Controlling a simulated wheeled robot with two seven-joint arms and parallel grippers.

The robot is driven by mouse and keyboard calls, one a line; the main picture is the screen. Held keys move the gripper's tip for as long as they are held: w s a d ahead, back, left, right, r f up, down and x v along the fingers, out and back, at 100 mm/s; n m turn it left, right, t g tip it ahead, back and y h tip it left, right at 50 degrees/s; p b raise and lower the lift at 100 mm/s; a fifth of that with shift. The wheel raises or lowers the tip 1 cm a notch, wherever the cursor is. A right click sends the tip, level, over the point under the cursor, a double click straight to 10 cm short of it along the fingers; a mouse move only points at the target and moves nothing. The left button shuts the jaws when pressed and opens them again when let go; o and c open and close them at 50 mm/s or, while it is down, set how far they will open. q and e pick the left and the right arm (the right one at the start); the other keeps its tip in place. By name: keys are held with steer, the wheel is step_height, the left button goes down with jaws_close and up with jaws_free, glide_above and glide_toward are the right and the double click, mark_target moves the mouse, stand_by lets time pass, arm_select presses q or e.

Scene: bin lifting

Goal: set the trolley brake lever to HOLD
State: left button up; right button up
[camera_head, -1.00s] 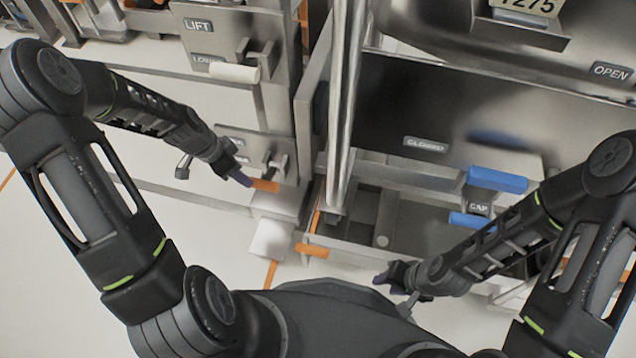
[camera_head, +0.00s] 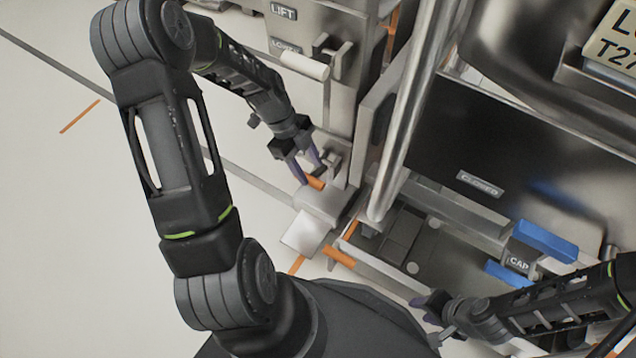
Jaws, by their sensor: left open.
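An orange-tipped lever (camera_head: 315,183) sticks out low on the front of the steel machine, beside a small bracket; it looks like the brake lever, but no HOLD label is readable. My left gripper (camera_head: 309,170) is open, its purple fingers right at this orange tip. The fingers partly cover it, and I cannot tell whether they touch it. A second orange handle (camera_head: 340,257) lies lower, at the trolley's near corner. My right gripper (camera_head: 432,306) is low near the trolley's front edge, away from both orange handles; its finger opening is unclear.
Blue handles (camera_head: 545,240) by a CAP label are at the right.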

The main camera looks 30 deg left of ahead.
mark_target(316, 181)
arm_select(q)
steer(key=b+x, duration=0.2)
steer(key=x, duration=0.5)
steer(key=shift+c, duration=0.4)
jaws_close()
stand_by(0.9)
